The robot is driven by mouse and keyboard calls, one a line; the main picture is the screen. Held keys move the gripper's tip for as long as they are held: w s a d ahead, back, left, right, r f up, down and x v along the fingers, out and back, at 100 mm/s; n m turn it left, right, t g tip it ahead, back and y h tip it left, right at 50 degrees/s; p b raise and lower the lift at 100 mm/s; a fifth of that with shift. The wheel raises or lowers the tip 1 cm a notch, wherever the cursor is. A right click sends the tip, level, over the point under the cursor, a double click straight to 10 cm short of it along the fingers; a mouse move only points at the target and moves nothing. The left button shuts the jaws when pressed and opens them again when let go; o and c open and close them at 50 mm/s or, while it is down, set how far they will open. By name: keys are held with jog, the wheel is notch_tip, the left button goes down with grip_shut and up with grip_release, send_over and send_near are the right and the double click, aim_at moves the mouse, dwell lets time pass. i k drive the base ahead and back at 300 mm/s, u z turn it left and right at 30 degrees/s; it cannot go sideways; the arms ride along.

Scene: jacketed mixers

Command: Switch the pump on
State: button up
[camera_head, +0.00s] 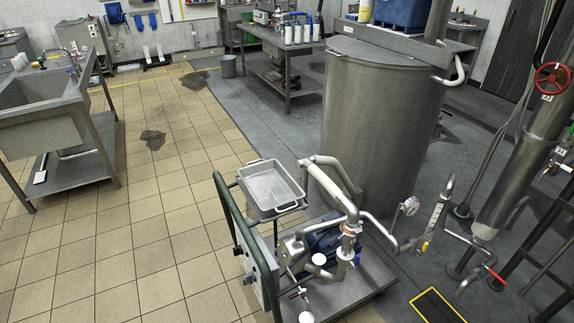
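The pump stands on a low wheeled cart (365,292) at the bottom centre, beside the large steel tank. Its blue motor (326,236) sits partly hidden behind steel pipes and valves. A grey control box (256,265) is fixed at the cart's left end, by the green push handle (224,208). Whether the pump is on cannot be told. My gripper is not in view.
A steel tray (270,187) sits above the cart. The tall tank (378,125) stands behind it. Pipework with a gauge (410,206) and a red-handled valve (495,274) is at right. A sink bench (45,110) stands at left. The tiled floor (150,220) left of the cart is clear.

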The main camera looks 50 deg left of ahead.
aim_at(238, 250)
jog(key=z, duration=0.45)
jog(key=k, duration=1.25)
jog(key=u, duration=2.25)
